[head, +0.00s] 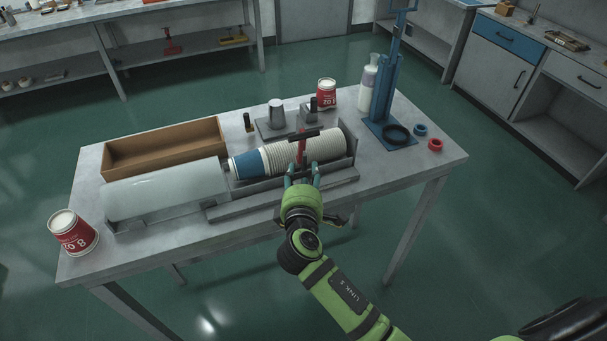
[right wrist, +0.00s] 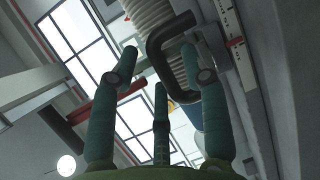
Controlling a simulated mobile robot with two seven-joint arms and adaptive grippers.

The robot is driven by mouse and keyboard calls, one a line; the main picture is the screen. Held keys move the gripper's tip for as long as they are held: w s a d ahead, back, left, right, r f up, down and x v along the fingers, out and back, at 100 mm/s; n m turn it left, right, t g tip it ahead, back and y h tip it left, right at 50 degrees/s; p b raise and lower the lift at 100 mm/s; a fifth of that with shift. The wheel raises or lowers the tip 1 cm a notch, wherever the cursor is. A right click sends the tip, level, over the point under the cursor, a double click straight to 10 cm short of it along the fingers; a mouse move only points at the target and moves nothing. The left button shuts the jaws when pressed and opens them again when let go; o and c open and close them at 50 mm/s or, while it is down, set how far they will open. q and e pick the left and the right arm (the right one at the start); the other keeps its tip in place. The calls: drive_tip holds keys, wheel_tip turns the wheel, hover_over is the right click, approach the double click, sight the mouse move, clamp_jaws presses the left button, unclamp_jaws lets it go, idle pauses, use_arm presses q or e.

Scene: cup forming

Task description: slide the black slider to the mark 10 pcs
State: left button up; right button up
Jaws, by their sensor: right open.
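A long stack of paper cups, white with a blue end cup (head: 246,165), lies in a grey trough on the table. The black slider (head: 306,133), with a red part below it, spans the stack near its middle. My right gripper (head: 302,174) is open at the near side of the trough, just in front of the slider. In the right wrist view, the slider's bent black handle (right wrist: 158,50) lies between and beyond the spread teal fingers; contact is unclear. My left gripper is not seen.
A clear cover (head: 165,188) lies left of the stack, with a brown open box (head: 165,147) behind. Red-and-white cans stand at the left front (head: 73,232) and back (head: 326,95). A blue stand (head: 383,100) and rings occupy the right. The table's front right is free.

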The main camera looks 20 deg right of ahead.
drive_tip(key=c, duration=0.3)
drive_tip(key=shift+d, duration=0.1)
clamp_jaws()
drive_tip(key=shift+a, duration=0.35)
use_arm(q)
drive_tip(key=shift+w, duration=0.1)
use_arm(e)
drive_tip(key=shift+o, duration=1.5)
unclamp_jaws()
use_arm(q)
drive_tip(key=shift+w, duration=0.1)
use_arm(e)
drive_tip(key=v, duration=1.2)
